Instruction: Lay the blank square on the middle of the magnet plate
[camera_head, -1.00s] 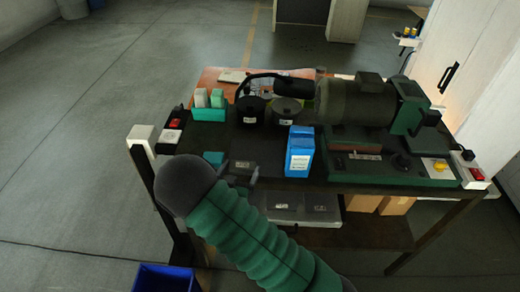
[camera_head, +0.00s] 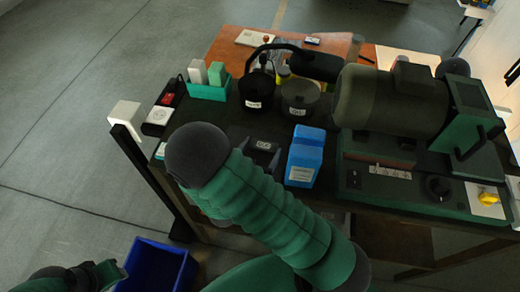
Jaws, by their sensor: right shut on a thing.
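My right arm crosses the middle of the head view, its green sleeve and dark round joint covering the near-left part of the bench. My right gripper (camera_head: 264,157) is mostly hidden behind it, left of the blue boxes, and is shut on the blank square, of which I make out little. A dark block with a pale label (camera_head: 263,145) shows there, low over the bench top; I cannot tell whether it is the magnet plate or how the blank sits to it. Part of my left arm shows at the lower left; its jaws are unclear.
Blue boxes (camera_head: 305,157) stand close right of the gripper. Behind are dark labelled pots (camera_head: 299,97) and a teal holder (camera_head: 208,91) with pale blocks. A large motor machine (camera_head: 390,98) fills the right side. A blue bin (camera_head: 155,268) stands on the floor.

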